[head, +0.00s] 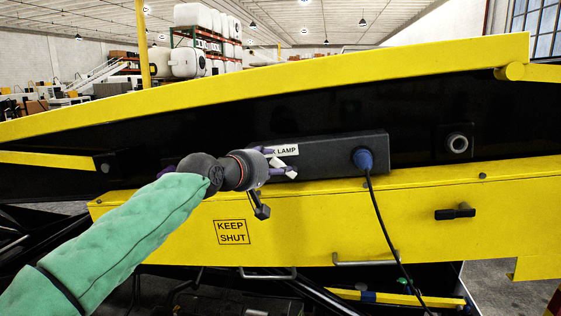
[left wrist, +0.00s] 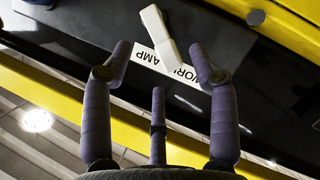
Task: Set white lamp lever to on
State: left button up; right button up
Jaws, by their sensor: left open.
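The white lamp lever (left wrist: 158,34) sticks out from a dark box (head: 330,158) on the belt loader's side. In the left wrist view it lies just ahead of my left gripper (left wrist: 160,58), between the lines of its two outer fingertips. It partly covers a white label (left wrist: 183,66) reading WORK LAMP. My left gripper (head: 274,166) is open, its fingers apart close in front of the box. I cannot tell whether a finger touches the lever. In the head view the gripper hides part of the label (head: 285,150). My right gripper is not in view.
A blue plug (head: 363,160) with a black cable (head: 385,230) sits at the box's right end. Below is a yellow panel (head: 330,225) marked KEEP SHUT with a black latch (head: 455,213). A yellow rail (head: 260,90) runs above.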

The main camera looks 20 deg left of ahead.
aim_at(281, 165)
pick_arm(q)
jog(key=shift+p+x, duration=0.55)
jog(key=shift+x, duration=1.7)
